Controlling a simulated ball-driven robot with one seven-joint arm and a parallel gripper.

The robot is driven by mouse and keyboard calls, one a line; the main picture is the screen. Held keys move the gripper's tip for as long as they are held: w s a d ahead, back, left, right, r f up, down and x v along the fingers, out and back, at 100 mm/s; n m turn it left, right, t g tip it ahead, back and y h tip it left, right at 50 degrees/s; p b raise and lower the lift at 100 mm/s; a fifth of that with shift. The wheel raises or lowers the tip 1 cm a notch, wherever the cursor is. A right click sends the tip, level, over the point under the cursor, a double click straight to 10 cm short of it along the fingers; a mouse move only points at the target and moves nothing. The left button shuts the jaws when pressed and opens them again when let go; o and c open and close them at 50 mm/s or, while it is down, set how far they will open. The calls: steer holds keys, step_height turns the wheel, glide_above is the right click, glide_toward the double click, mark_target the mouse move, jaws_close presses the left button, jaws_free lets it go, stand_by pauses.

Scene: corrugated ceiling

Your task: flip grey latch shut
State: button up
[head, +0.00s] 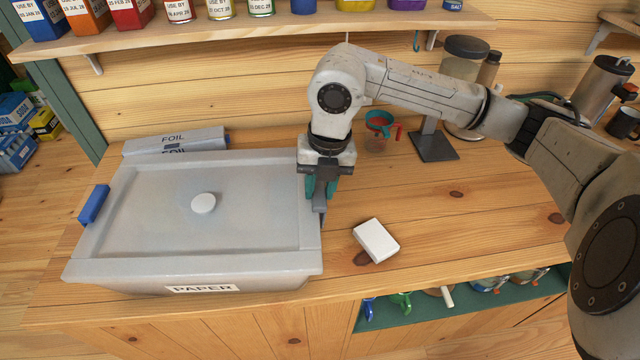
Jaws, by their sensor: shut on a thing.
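A grey lidded box (140,262) labelled PAPER stands on the wooden counter at the left, its lid in place with a white round knob (203,203). A blue latch (94,205) sits on its left side. The grey latch (319,204) is at the middle of its right side, mostly hidden by my gripper. My gripper (320,188) points down at that side, its teal fingers shut on the grey latch. The latch's lower part shows just below the fingers; its exact angle is hard to tell.
A white block (376,241) lies on the counter right of the box. Foil boxes (175,141) lie behind it. A teal-rimmed cup (380,128), a dark-based stand (433,144) and jars stand at the back. A loaded shelf (270,32) hangs above. The right front counter is clear.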

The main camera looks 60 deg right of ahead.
jaws_close()
steer(key=shift+w+a+g+h+b, duration=0.35)
steer(key=shift+w+g+h, duration=0.15)
steer(key=shift+g, duration=0.2)
steer(key=o, duration=0.9)
jaws_free()
step_height(320, 180, up, 11)
steer(key=shift+f+b, duration=0.1)
steer(key=shift+b, duration=1.05)
